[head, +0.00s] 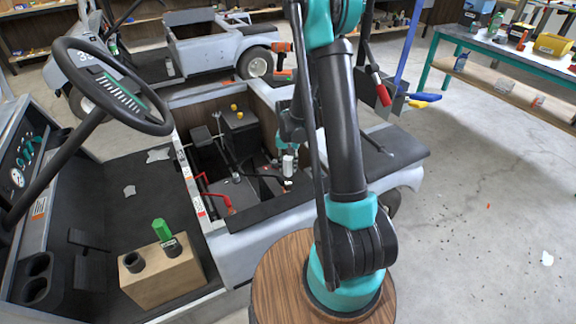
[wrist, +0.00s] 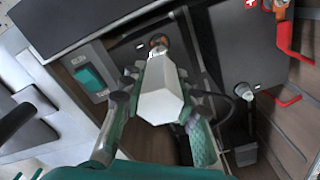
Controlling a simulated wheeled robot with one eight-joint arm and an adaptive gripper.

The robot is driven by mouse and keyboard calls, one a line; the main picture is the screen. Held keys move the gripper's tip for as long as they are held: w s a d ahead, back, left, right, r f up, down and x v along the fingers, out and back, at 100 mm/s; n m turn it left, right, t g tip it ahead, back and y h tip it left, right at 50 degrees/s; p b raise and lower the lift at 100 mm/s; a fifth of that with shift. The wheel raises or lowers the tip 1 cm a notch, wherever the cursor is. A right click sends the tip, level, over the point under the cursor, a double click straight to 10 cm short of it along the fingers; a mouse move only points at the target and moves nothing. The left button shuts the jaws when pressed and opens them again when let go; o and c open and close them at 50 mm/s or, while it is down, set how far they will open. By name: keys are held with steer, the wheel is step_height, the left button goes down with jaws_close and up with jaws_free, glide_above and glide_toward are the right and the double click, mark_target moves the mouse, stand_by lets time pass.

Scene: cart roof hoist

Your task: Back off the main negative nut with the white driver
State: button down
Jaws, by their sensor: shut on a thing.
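In the wrist view, my gripper (wrist: 160,100) is shut on the white driver (wrist: 158,104), a faceted white handle between the two green-and-grey fingers. The driver's far end meets or lies just over a reddish fitting (wrist: 158,41) on a dark box; I cannot tell if it is seated. The main negative nut cannot be made out for certain and may be hidden by the driver. In the head view, my gripper (head: 290,140) reaches down into the cart's open bay, with the white driver (head: 289,166) below it, upright.
A black cable ends at a metal post (wrist: 242,91), with a red plus mark and red cables (wrist: 290,45) nearby. A teal switch (wrist: 90,77) sits left of the driver. The bay's dark rim (head: 265,208) is close. A wooden block (head: 165,278) holds a green driver (head: 161,230).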

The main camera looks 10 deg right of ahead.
mark_target(288, 158)
steer(key=shift+f, duration=1.2)
steer(key=n, duration=1)
steer(key=shift+r, duration=3.6)
steer(key=shift+f+m, duration=0.5)
steer(key=shift+f, duration=1.45)
